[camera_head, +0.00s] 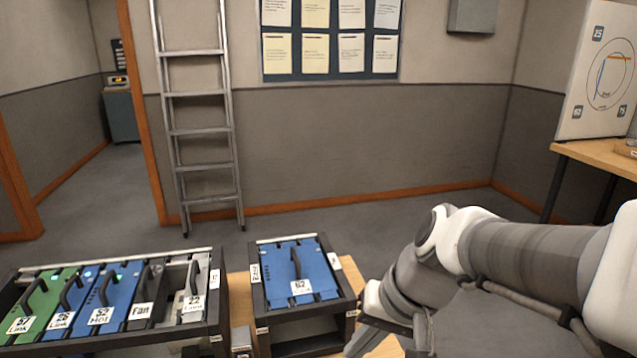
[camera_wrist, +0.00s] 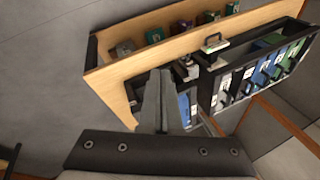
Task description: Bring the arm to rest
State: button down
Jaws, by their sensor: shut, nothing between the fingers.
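My arm (camera_head: 520,258) reaches in from the right in the head view, bent down towards the bottom edge. The small black rack (camera_head: 340,300) holding a blue module labelled 62 (camera_head: 297,268) stands just left of my arm in the head view. The fingertips overlap the bench edge in the wrist view; I cannot tell the gap between them.
A larger black rack (camera_head: 217,312) holds several green, blue and grey modules with handles, at lower left; it also shows in the wrist view (camera_wrist: 206,92). A ladder (camera_head: 203,130) leans on the back wall. A table (camera_head: 590,153) with a white panel stands right.

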jog(key=s+d+r+n+t+h, duration=0.1)
jog(key=s+d+r+t+h, duration=0.4)
jog(key=d, duration=0.4)
notch_tip(320, 180, up, 15)
jog(key=s+g+y+p, duration=0.1)
jog(key=p, duration=1.3)
jog(key=shift+a+f+g, duration=0.2)
jog(key=shift+a+g, duration=0.1)
jog(key=shift+a, duration=0.05)
jog(key=shift+a, duration=0.15)
